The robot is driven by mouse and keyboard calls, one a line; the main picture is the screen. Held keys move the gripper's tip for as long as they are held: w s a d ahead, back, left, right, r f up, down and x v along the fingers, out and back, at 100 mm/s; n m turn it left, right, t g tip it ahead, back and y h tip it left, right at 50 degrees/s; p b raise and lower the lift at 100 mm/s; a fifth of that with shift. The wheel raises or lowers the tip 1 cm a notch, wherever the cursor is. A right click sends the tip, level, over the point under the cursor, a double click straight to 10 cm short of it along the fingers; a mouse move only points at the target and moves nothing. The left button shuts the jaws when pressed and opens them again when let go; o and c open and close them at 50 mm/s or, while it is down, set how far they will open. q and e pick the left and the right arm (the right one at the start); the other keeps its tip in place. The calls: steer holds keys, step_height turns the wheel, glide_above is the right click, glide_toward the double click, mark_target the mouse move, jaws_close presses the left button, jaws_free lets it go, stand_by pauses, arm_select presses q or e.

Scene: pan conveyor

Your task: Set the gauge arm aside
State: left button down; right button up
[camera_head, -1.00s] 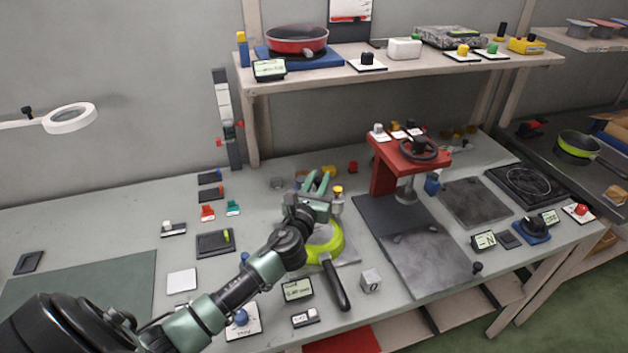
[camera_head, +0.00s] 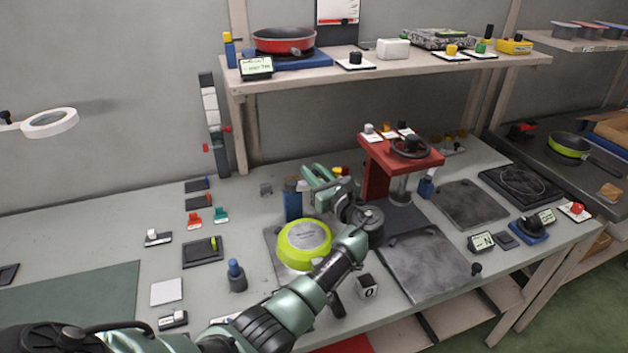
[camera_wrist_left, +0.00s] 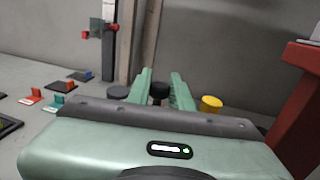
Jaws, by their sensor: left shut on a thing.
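My left gripper (camera_head: 319,174) is behind the lime-green pan, fingers pointing to the back. In the left wrist view, its two green fingers (camera_wrist_left: 161,90) are close together around a small black knob (camera_wrist_left: 160,92), which I take to be the gauge arm's grip. The rest of the gauge arm is hidden behind the gripper. A blue post (camera_head: 293,206) with a pale top stands just left of the gripper, behind the pan. The pan (camera_head: 304,243) lies upside down on a grey plate, its handle partly covered by my arm. My right gripper is not in view.
A red press (camera_head: 376,172) with a black handwheel stands close to the right of the gripper. A yellow knob (camera_wrist_left: 211,104) is right of the fingers. Bare bench (camera_head: 120,225) lies to the left. A shelf (camera_head: 400,73) runs above the back.

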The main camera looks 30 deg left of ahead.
arm_select(q)
steer(key=shift+w+a+r+n+g, duration=0.1)
steer(key=shift+w+a+n+g, duration=0.05)
steer(key=shift+n+g, duration=0.2)
steer(key=c, duration=1.3)
jaws_free()
steer(key=shift+o, duration=0.2)
steer(key=b+v, duration=0.1)
steer(key=v, duration=0.6)
steer(key=shift+d+f, duration=0.2)
steer(key=shift+d, duration=0.15)
